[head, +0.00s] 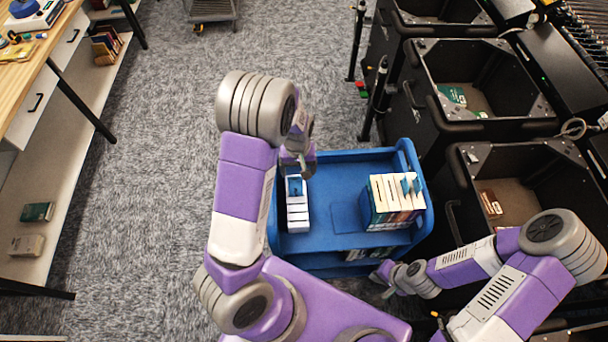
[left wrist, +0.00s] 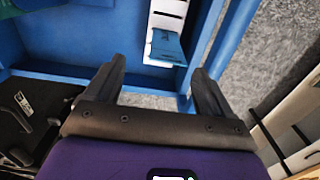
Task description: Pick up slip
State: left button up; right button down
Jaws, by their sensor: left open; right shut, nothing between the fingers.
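A blue-teal piece that looks like a slip (head: 294,187) lies at the far end of a narrow white holder (head: 298,213) on the left of the blue cart. It also shows in the left wrist view (left wrist: 166,46), beyond my fingertips. Other teal slips (head: 411,185) stick up from the row of books on the cart's right. My left gripper (head: 298,168) is open and empty, just above the far end of the white holder, apart from the slip in the wrist view. My right gripper (head: 387,279) is shut and empty by the cart's near right corner.
The blue cart (head: 338,240) has a clear middle between the holder and the books (head: 393,203). Black bins (head: 470,130) stand along the right, some with books inside. A wooden desk (head: 30,75) and shelf line the left. Grey carpet lies open between.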

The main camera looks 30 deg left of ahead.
aim_at(295, 180)
pick_arm(q)
jog(key=f, duration=0.3)
jog(key=a+f, duration=0.1)
jog(key=f, duration=0.1)
jog(key=shift+s+f, duration=0.45)
jog(key=shift+f, duration=0.4)
jog(key=c, duration=0.9)
jog(key=shift+c, duration=0.2)
